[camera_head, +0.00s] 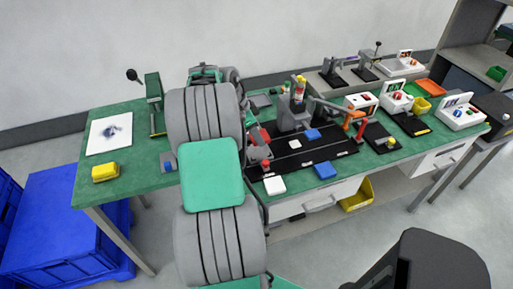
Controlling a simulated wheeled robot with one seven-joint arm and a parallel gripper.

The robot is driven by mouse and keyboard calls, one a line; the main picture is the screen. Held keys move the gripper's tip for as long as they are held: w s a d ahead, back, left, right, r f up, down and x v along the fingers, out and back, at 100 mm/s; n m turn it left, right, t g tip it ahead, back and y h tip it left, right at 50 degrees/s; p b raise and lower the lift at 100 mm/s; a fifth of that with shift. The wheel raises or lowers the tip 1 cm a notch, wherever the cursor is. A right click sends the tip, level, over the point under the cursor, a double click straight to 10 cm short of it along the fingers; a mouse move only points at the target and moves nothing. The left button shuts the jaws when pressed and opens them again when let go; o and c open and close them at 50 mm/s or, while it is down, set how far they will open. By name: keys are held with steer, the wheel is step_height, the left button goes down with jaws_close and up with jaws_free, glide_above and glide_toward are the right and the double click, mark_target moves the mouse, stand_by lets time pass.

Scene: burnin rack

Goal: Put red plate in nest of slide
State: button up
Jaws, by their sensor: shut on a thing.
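My gripper (260,153) is partly hidden behind my large grey arm, just left of the black slide track on the green bench. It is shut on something. A red patch (265,135) shows at its upper right side, probably the red plate, though its outline is too small and covered to be sure. The slide's black track (325,153) runs across the bench to the right of my gripper. A blue plate (312,134) lies at the track's far side. I cannot make out the nest clearly.
A white plate (274,185) and another blue plate (325,170) lie at the bench's front edge. A grey press-like fixture (292,114) stands behind the track, and an orange lever device (355,120) to its right. A yellow block (105,172) lies far left.

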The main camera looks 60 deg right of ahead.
mark_target(259, 151)
steer(key=shift+f, duration=3.15)
steer(key=o, duration=1.5)
steer(key=v, duration=1.2)
steer(key=w+a+r+n+t, duration=0.35)
steer(key=w+a+n, duration=0.65)
steer(key=a, duration=0.5)
steer(key=s+a+n+t+y, duration=0.1)
steer(key=s+a+n, duration=0.1)
steer(key=a+n, duration=0.6)
steer(key=s+a+f+n+t+y, duration=0.1)
steer(key=a+n, duration=0.8)
steer(key=a, duration=1.3)
steer(key=shift+s+a+f+t+y, duration=0.2)
steer(key=shift+s+a+t+y, duration=0.15)
steer(key=shift+s+t+y, duration=0.25)
